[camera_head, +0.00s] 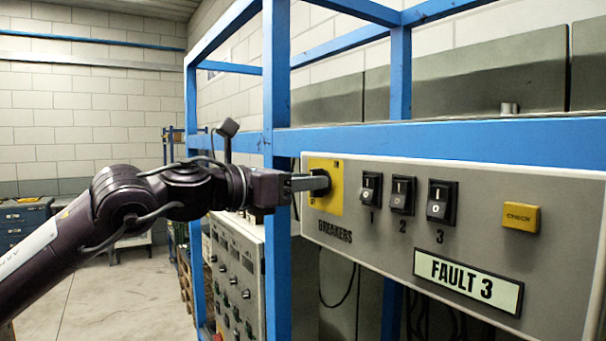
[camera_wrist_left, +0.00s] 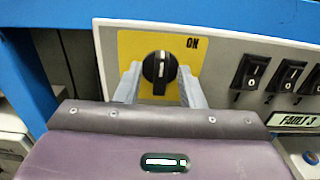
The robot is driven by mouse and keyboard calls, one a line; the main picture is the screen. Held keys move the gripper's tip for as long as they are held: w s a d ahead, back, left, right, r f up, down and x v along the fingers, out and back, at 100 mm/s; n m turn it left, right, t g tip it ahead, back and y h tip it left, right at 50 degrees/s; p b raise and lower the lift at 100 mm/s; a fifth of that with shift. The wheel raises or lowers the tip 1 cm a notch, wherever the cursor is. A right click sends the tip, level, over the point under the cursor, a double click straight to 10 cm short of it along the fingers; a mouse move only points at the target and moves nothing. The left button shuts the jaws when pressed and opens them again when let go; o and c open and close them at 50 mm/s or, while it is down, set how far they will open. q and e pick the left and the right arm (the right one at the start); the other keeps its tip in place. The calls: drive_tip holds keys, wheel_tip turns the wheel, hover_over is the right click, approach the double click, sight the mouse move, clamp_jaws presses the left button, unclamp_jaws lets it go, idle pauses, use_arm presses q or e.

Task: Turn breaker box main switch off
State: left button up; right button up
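The breaker box (camera_head: 385,245) is a grey panel on the blue frame, marked BREAKERS. Its main switch is a black rotary knob (camera_wrist_left: 160,67) on a yellow plate (camera_head: 331,190). In the left wrist view, the knob's white mark is near vertical and ON is printed at the plate's upper right. My left gripper (camera_head: 310,183) is at the plate, its fingers (camera_wrist_left: 159,86) apart on either side of the knob. A gap seems to show between knob and fingers; contact is unclear. In the head view the gripper partly hides the knob. My right gripper is not in view.
A blue post (camera_head: 277,90) stands close by the left gripper. Another control panel (camera_head: 236,275) is below left.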

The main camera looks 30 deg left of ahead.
use_arm(q)
clamp_jaws()
idle(0.4)
drive_tip(key=n, duration=0.6)
drive_tip(key=n+p, duration=0.1)
drive_tip(key=n, duration=1)
drive_tip(key=shift+w+a+f+n+p, duration=0.1)
drive_tip(key=shift+a+f+n+p, duration=0.15)
drive_tip(key=shift+n+p, duration=0.15)
idle(0.4)
